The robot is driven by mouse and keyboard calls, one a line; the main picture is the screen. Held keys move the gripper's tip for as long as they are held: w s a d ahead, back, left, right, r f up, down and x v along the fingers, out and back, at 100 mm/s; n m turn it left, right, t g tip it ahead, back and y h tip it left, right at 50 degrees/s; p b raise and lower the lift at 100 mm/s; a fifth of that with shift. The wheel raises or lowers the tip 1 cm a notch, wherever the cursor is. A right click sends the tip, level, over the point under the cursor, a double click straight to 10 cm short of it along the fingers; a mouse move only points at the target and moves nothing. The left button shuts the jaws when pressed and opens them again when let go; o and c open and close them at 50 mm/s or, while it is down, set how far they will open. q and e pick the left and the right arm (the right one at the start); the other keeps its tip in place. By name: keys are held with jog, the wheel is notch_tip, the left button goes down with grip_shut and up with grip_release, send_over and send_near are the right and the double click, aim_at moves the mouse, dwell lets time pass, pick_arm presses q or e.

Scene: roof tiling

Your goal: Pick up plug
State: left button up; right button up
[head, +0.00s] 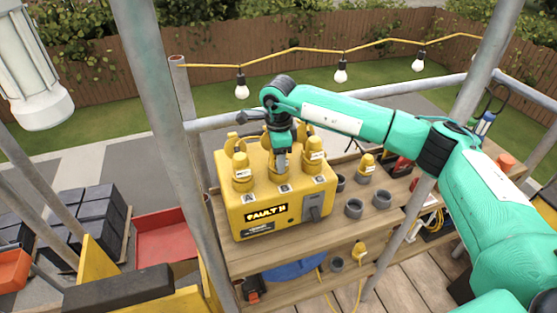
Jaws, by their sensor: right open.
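A yellow box (285,212) with a "FAULT" label stands on the wooden workbench. Several yellow plugs stand upright in its top: a left plug (242,182), a right plug (314,157) and others behind. My right gripper (281,165) points down over the middle of the box, with its jaws open. It is at the middle plug (279,175) and hides its upper part. I cannot tell whether the fingers touch that plug. Another yellow plug (367,166) stands on the bench to the right of the box. My left gripper is not in view.
Grey sockets (354,208) sit on the bench right of the box. Another yellow plug (358,251) is on the lower shelf. Metal scaffold poles (170,120) rise left of the box and at right. A string of bulbs (341,72) hangs behind.

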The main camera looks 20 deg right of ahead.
jog(key=c, duration=0.9)
jog(key=shift+o, duration=0.2)
